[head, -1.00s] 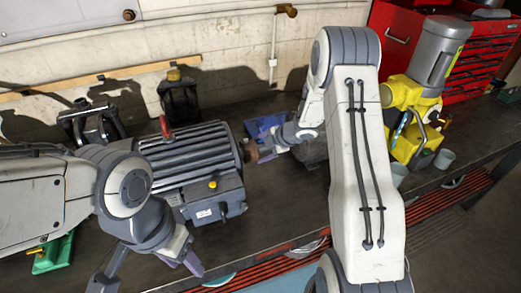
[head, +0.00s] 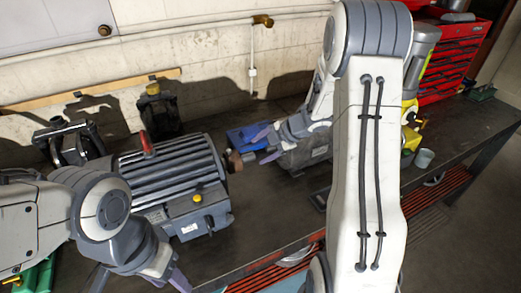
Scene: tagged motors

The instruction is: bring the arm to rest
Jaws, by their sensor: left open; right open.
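A grey finned motor (head: 170,170) with a red part on top and a yellow cap on its box lies on the bench at left centre. Its brown shaft end (head: 234,160) points right. My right gripper (head: 263,145) is open and empty, just right of the shaft end and apart from it. A second grey motor (head: 310,150) is behind my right gripper, partly hidden by my arm. A yellow motor (head: 411,138) at the right is mostly hidden by my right arm. My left gripper (head: 138,283) is open at the lower left, in front of the finned motor, its tips near the lower picture edge.
Dark stands (head: 160,108) and (head: 70,140) are by the back wall. A blue item (head: 246,137) lies behind my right gripper. A grey cup (head: 424,158) stands near the right front edge. A red tool cabinet (head: 455,60) is at the back right.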

